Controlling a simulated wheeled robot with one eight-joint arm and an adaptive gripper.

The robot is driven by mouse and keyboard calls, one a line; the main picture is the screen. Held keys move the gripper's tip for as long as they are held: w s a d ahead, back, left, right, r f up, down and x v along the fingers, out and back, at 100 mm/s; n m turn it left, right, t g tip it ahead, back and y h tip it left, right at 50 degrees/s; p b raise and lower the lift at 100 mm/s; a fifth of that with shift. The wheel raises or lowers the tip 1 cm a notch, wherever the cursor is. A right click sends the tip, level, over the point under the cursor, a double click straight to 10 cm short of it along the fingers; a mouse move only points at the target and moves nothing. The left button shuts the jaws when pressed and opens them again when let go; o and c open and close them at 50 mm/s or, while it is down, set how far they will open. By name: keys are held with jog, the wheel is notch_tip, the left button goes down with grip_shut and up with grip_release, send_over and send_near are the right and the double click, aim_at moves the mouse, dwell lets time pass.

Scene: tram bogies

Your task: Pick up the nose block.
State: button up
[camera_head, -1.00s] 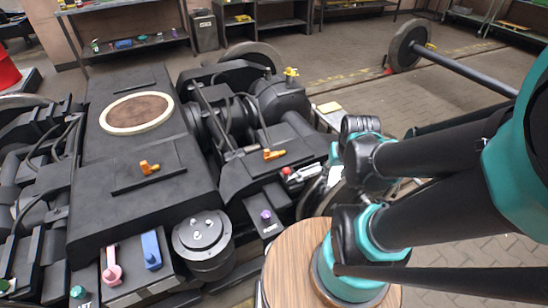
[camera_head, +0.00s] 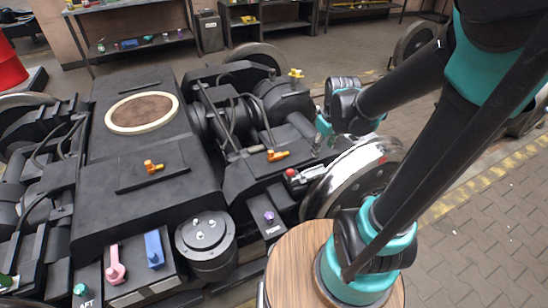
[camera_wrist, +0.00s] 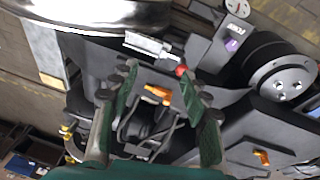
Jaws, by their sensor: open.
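I cannot tell for sure which piece is the nose block. An orange piece (camera_head: 277,155) lies on a dark flat part of the bogie, left of my gripper. In the wrist view the orange piece (camera_wrist: 157,94) shows between my open fingers (camera_wrist: 157,84), on a dark plate; whether they touch it I cannot tell. A silver piece with a red end (camera_head: 300,174) lies near it, and also shows in the wrist view (camera_wrist: 152,47). In the head view my gripper (camera_head: 324,132) is small and partly hidden by my arm.
A second orange piece (camera_head: 153,166) lies on the frame. A purple knob (camera_head: 269,217), a blue piece (camera_head: 154,249) and a pink piece (camera_head: 115,266) stand at the near side. A shiny wheel (camera_head: 365,172) stands close to my arm. Cables (camera_head: 255,115) run behind the orange piece.

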jog(key=w+a+n+g, duration=0.1)
jog(key=w+a+n, duration=0.65)
jog(key=w, duration=0.35)
jog(key=n+g, duration=0.2)
jog(key=n, duration=0.7)
send_over(272, 151)
notch_tip(272, 151, down, 5)
jog(key=shift+m, duration=0.25)
notch_tip(272, 151, down, 12)
jog(key=shift+s+d, duration=0.1)
jog(key=shift+s, duration=0.05)
jog(key=shift+f, duration=2.5)
jog(key=shift+c, duration=0.5)
grip_shut()
